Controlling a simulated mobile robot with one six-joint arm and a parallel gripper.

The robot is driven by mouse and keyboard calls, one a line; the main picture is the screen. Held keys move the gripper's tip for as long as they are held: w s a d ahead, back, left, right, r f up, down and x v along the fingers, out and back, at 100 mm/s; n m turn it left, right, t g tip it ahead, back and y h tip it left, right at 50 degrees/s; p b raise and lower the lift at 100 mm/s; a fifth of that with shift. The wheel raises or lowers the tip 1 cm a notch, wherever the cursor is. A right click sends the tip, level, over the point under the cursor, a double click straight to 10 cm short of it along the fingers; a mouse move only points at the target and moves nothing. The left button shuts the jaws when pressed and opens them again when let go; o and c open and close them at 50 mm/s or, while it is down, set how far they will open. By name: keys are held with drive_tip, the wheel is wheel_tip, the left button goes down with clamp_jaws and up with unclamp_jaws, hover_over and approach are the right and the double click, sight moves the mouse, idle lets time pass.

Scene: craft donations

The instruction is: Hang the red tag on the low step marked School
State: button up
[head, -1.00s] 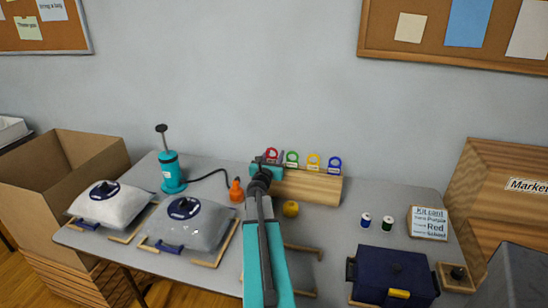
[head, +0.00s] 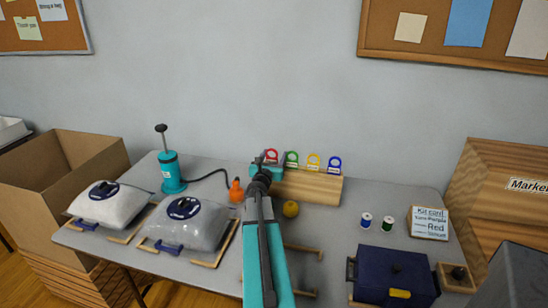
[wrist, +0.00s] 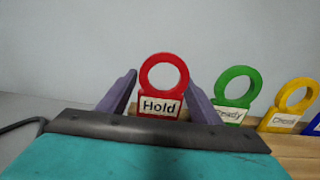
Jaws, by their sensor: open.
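The red tag (wrist: 161,82) is a ring with a plate reading "Hold". It stands upright at the left end of a wooden rack (head: 313,187), and its top shows in the head view (head: 271,155). My gripper (wrist: 162,88) is open, with one finger on each side of the red tag in the wrist view. I cannot tell whether the fingers touch it. A green tag (wrist: 233,92), a yellow tag (wrist: 291,101) and a blue tag (head: 335,164) stand to its right. I cannot make out a low step marked School.
A small yellow ball (head: 291,208) and an orange bulb (head: 236,190) are near the rack. A teal pump (head: 172,172) and two clear bags stand left. A card (head: 430,223), spools and a navy box (head: 393,277) are right. A large box (head: 512,185) reads "Market".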

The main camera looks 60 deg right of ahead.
drive_tip(key=shift+r+p, duration=0.15)
drive_tip(key=shift+p, duration=0.4)
drive_tip(key=shift+s+a+f, duration=0.1)
drive_tip(key=shift+a+f, duration=0.1)
drive_tip(key=shift+a, duration=0.1)
drive_tip(key=v, duration=1.1)
drive_tip(key=shift+r+b, duration=0.3)
drive_tip(key=shift+b, duration=0.1)
drive_tip(key=shift+a+p, duration=0.1)
drive_tip(key=shift+p, duration=0.2)
drive_tip(key=a+p, duration=0.1)
drive_tip(key=p, duration=0.2)
drive_tip(key=shift+s+a, duration=0.15)
drive_tip(key=shift+s+a+f+p, duration=0.15)
drive_tip(key=shift+a+p, duration=0.15)
drive_tip(key=shift+p, duration=0.45)
